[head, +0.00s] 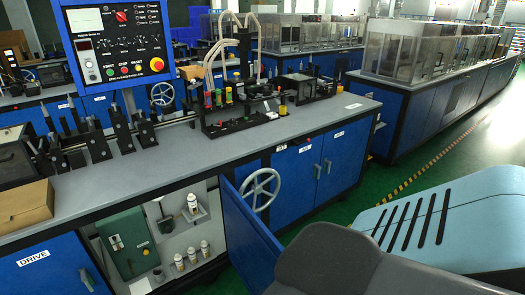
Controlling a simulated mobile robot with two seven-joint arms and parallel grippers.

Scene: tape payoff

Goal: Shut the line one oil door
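A blue cabinet door (250,238) on the near bench stands open in the head view. It is attached at the right side of an open compartment (175,243) and swings out toward me. Its lower part is partly hidden by the grey shape in the foreground. Inside the compartment are a green box (127,243), several small white bottles (192,255) and a shelf. I cannot read a line one or oil label on the door. Neither of my grippers is in view.
A handwheel (260,190) sticks out of the bench front just behind the open door. Shut blue doors (322,164) are further right, and a DRIVE panel (40,267) is at left. A control panel (118,40) stands above the grey benchtop (215,150). Green floor lies right of the bench.

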